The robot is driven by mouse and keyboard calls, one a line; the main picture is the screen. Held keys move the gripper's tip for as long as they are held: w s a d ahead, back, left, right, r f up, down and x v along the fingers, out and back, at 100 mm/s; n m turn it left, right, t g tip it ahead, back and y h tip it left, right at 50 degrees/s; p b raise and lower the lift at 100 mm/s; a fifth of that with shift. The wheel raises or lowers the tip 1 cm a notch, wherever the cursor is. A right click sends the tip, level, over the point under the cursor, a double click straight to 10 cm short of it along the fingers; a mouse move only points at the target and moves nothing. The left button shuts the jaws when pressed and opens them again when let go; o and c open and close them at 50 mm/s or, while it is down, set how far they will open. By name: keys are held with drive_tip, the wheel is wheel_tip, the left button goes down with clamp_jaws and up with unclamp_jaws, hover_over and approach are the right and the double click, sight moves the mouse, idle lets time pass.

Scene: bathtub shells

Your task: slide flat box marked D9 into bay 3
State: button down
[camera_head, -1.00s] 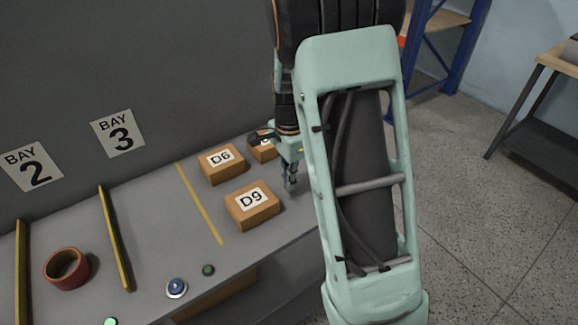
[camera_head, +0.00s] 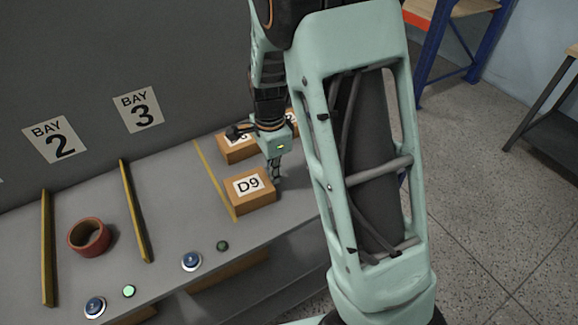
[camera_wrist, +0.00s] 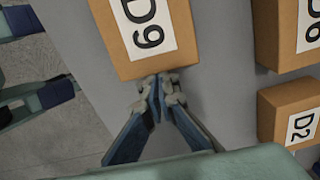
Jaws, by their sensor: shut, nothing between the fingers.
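The flat orange-brown box D9 (camera_head: 249,191) lies on the grey counter. Its left side is at the yellow line (camera_head: 212,175) on the counter. Bay 3 (camera_head: 175,195) is the bare strip between that line and a yellow divider (camera_head: 135,212), under the BAY 3 sign (camera_head: 138,109). My gripper (camera_head: 276,180) is shut and empty, low at the right side of D9. In the wrist view my fingertips (camera_wrist: 160,88) are at the near edge of the D9 box (camera_wrist: 150,62), touching or almost touching it.
Box D6 (camera_head: 232,153) stands behind D9, partly hidden by my gripper. Box D2 (camera_wrist: 288,107) is beside it in the wrist view. Several buttons (camera_head: 192,261) line the counter's front.

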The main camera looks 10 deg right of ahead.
drive_tip(key=s+a+p, duration=0.1)
drive_tip(key=a, duration=0.4)
drive_tip(key=s+a+p, duration=0.1)
drive_tip(key=s+a, duration=0.1)
drive_tip(key=a, duration=0.4)
drive_tip(key=s+a+p, duration=0.1)
drive_tip(key=a, duration=0.5)
drive_tip(key=shift+s, duration=0.15)
drive_tip(key=shift+d, duration=0.3)
drive_tip(key=d, duration=0.1)
drive_tip(key=w+d, duration=0.1)
drive_tip(key=shift+d, duration=0.3)
drive_tip(key=shift+d+r, duration=0.35)
drive_tip(key=shift+r, duration=0.35)
wheel_tip(320, 180, up, 9)
drive_tip(key=shift+f, duration=0.2)
drive_tip(key=shift+r, duration=0.1)
